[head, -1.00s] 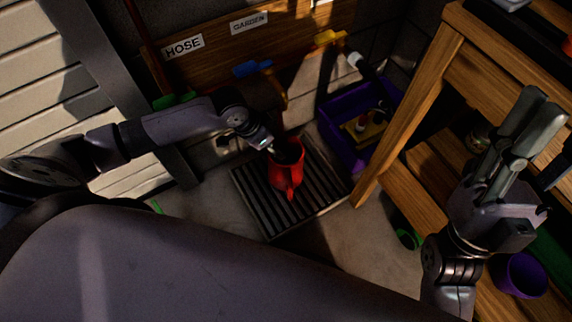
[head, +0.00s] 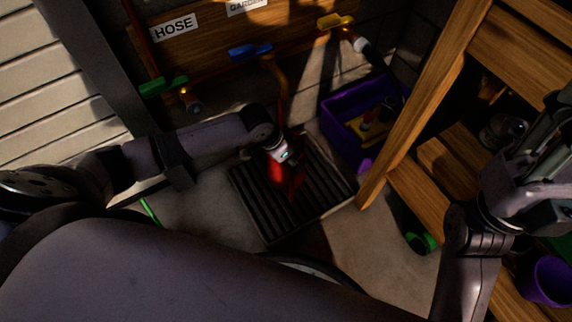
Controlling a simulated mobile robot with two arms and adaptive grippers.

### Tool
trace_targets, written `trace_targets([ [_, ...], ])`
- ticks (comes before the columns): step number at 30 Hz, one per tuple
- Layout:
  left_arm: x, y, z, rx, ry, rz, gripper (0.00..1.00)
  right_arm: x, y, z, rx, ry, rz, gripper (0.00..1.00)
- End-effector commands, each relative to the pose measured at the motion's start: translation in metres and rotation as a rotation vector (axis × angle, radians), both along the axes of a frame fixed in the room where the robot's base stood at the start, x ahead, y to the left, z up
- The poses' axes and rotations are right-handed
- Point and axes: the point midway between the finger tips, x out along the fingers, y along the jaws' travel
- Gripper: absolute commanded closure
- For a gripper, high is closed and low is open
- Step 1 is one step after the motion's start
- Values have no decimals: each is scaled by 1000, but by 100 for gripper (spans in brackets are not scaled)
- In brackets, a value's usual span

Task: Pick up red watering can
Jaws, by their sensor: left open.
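The red watering can (head: 287,184) stands on the dark slatted drain grate (head: 262,207) in the middle of the head view. Much of it is hidden under my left wrist, and only part of its red body shows. My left gripper (head: 284,162) is over the can, reaching down at it from the upper left. Its fingers are mostly hidden, but it is open. I cannot tell whether it touches the can. My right gripper (head: 548,130) is at the right edge, partly cut off, away from the can.
A purple crate (head: 340,127) with small items stands right of the grate. A wooden shelf unit (head: 425,85) bounds the right side. Green (head: 163,86), blue (head: 250,51) and yellow (head: 335,21) valve handles sit on the back wall. A purple pot (head: 548,281) is at lower right.

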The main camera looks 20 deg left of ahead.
Motion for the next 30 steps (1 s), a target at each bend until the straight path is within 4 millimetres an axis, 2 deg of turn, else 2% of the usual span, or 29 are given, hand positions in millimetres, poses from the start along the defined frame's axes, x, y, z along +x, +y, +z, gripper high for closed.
trace_targets([
  [1, 1, -2, -11, -1, -1, 0, 56, -1, 0, -3, 0, -22, -1, 60],
  [6, 6, -8, -26, -1, -1, 1, 56, -3, 2, 6, -5, -63, -3, 60],
  [17, 7, -9, -28, 1, -1, 0, 57, -3, 2, 11, -7, -73, -4, 60],
  [30, 7, -9, -28, 0, 0, 0, 86, -3, 2, 11, -7, -74, -4, 60],
])
